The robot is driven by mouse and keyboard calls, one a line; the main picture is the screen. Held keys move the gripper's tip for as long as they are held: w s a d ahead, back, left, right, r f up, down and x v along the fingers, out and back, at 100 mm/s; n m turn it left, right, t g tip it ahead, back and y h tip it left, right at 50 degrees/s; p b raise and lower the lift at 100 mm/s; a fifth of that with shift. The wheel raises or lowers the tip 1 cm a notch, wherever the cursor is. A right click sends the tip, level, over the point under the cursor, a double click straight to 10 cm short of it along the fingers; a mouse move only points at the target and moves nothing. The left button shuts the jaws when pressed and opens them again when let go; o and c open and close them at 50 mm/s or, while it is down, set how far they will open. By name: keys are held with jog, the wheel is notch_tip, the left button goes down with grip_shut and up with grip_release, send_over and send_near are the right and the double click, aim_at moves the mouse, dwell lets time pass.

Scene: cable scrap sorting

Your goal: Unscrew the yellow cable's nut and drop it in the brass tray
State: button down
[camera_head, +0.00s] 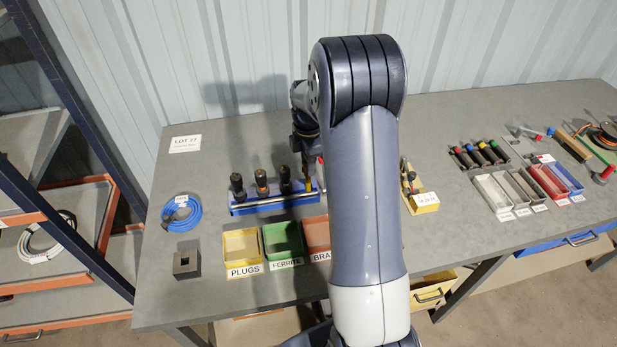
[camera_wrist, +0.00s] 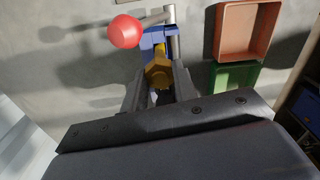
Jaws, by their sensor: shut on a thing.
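In the wrist view my gripper (camera_wrist: 160,80) is shut on a brass-coloured hex nut (camera_wrist: 158,72), its two fingers on either side of it. A bit of yellow (camera_wrist: 160,48), likely the yellow cable's part, shows just beyond the nut, at the blue rack (camera_wrist: 150,38). In the head view the blue rack (camera_head: 255,208) holds several upright black-topped cable ends, and my gripper is mostly hidden by my arm. The salmon-red brass tray (camera_head: 317,232) stands in front of the rack, its right part hidden by my arm. It also shows in the wrist view (camera_wrist: 222,30).
The green ferrite tray (camera_head: 283,238) and yellow plugs tray (camera_head: 241,243) stand left of the brass tray. A red knob on a metal rod (camera_wrist: 125,31) is close to my gripper. A blue cable coil (camera_head: 181,214) and dark square block (camera_head: 187,263) lie at left.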

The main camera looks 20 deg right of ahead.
jog(key=shift+r+p, duration=1.25)
jog(key=shift+r, duration=0.7)
